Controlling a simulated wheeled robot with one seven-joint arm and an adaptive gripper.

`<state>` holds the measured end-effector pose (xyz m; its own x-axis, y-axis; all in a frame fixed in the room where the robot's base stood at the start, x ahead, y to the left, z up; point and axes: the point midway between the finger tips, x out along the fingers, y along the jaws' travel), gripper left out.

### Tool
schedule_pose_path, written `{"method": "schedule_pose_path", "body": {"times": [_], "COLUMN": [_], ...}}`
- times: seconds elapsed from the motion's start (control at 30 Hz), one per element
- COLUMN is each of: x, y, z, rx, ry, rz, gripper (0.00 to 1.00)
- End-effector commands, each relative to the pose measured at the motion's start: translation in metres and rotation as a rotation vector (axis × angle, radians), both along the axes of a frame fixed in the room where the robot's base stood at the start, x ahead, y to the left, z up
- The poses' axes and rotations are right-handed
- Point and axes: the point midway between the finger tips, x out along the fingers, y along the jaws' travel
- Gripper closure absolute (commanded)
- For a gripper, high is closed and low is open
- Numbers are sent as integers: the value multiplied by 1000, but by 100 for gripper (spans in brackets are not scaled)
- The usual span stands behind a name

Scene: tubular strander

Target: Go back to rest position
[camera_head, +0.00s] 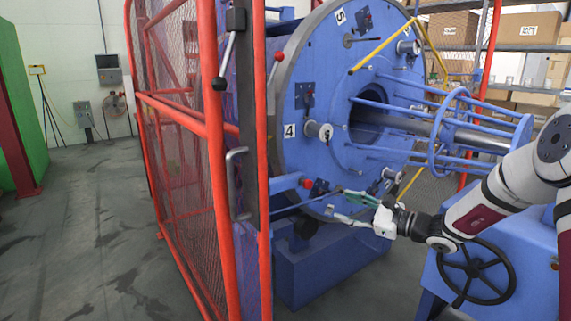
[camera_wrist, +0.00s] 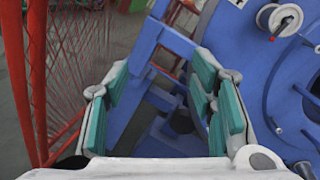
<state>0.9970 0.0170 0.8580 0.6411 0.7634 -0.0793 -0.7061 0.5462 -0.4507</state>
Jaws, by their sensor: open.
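My gripper (camera_head: 338,204) is held out in front of the lower part of the blue strander disc (camera_head: 300,80) in the head view. Its fingers point left, toward the red mesh guard. In the wrist view my gripper (camera_wrist: 165,105) shows two teal-padded fingers spread wide apart with nothing between them. Beyond the fingers are the machine's blue frame and the disc's edge. I cannot tell exactly how far the fingers are from the disc.
A red mesh guard (camera_head: 180,150) stands left of the disc. A black handwheel (camera_head: 476,270) on a blue housing lies below my arm. Blue rods (camera_head: 440,115) project from the disc's centre. Shelves with boxes (camera_head: 530,28) stand behind. The grey floor (camera_head: 75,230) at left is clear.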

Motion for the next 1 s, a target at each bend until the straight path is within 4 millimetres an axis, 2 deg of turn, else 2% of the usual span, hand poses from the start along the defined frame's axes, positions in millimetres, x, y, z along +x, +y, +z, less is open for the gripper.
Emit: {"method": "schedule_pose_path", "body": {"times": [0.17,0.27,0.4,0.5,0.6,0.73,0.87,1.0], "x": [-39,-74,-137,-184,-231,-291,-347,-403], "y": [38,64,94,107,113,111,99,77], "z": [29,47,67,77,83,87,87,85], "rx": [-134,-243,-421,-548,-675,-838,-1002,-1178], "ry": [-52,-93,-149,-186,-219,-256,-287,-315], "rz": [153,274,462,590,710,854,983,1105], "gripper": [49,49,49,49,49,49,49,49]}}
